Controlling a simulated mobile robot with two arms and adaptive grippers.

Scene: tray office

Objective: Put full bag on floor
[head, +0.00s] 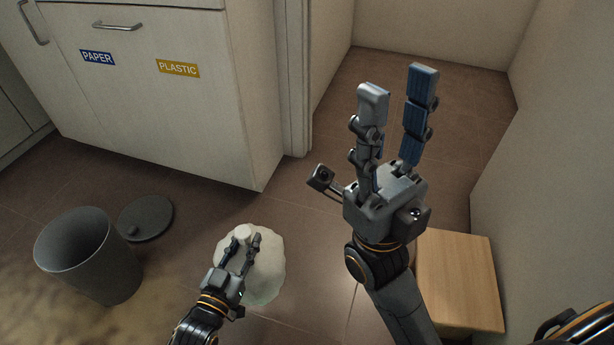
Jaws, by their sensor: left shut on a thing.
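The full bag (268,287) is a white, rounded bag low in the head view, near the floor. My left gripper (246,236) is shut on the gathered top of the bag, and its fingers cover part of it. I cannot tell whether the bag's underside touches the floor. My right gripper (398,85) is raised high in front of the camera, open and empty, with its fingers apart. The brown tiled floor (190,240) surrounds the bag.
A grey bin (105,275) stands open at the left, with its round dark lid (146,218) on the floor beside it. A white cabinet (190,120) with PAPER and PLASTIC labels stands behind. A wooden box-like piece (465,280) is at the right.

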